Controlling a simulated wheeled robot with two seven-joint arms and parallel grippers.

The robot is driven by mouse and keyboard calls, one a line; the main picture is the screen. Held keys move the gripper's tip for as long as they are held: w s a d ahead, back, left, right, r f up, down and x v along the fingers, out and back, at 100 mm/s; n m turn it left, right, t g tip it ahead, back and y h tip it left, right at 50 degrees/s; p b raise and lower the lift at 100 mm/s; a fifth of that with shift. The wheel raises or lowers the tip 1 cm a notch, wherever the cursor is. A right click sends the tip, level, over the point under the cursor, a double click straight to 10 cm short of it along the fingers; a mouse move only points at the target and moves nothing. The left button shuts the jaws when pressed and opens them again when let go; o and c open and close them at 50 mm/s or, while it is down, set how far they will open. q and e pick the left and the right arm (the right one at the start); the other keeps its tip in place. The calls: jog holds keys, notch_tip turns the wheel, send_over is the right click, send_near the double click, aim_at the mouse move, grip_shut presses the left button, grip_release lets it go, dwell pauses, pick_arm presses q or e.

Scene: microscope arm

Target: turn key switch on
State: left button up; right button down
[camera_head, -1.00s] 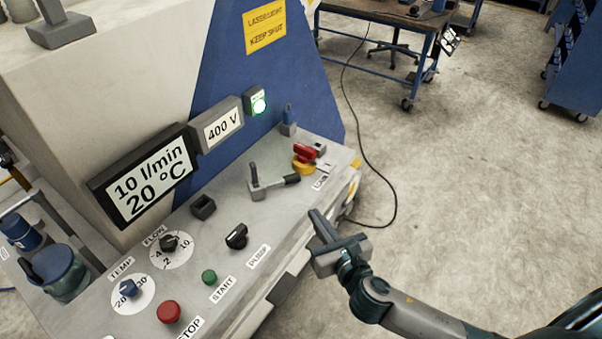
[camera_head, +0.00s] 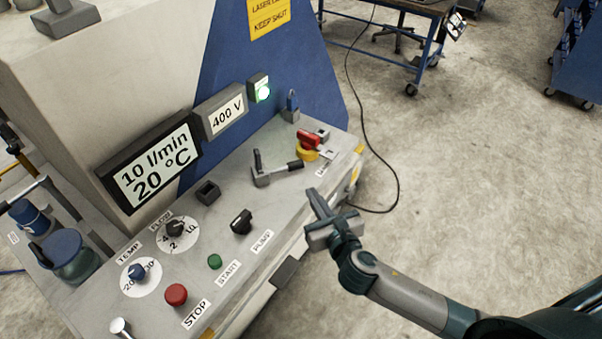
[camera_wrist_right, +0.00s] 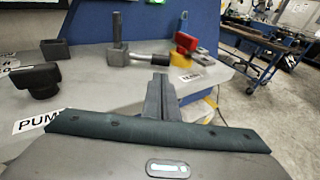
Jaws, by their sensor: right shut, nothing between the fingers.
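No part in view is marked as a key switch. A silver, key-like knob (camera_head: 120,327) shows at the lower left of the grey control panel (camera_head: 225,195), cut by the bottom edge; I cannot tell if it is the key. A red-and-yellow rotary switch (camera_head: 308,145) sits at the panel's far end and also shows in the right wrist view (camera_wrist_right: 184,48). A black rotary switch (camera_head: 241,221) labelled PUMP sits mid-panel. My right gripper (camera_head: 316,198) is shut and empty, apart from the switches, over the panel's right front edge. My left gripper is out of view.
Red STOP (camera_head: 176,295) and green START (camera_head: 214,262) buttons, TEMP (camera_head: 137,273) and FLOW (camera_head: 177,231) dials are at the front left. Open floor lies to the right.

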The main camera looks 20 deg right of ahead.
aim_at(297, 168)
jog(key=w, duration=0.3)
jog(key=w+f+p, duration=0.1)
jog(key=w, duration=0.2)
jog(key=w+f+p, duration=0.1)
jog(key=w, duration=0.2)
jog(key=shift+w+a, duration=0.25)
jog(key=shift+w, duration=0.15)
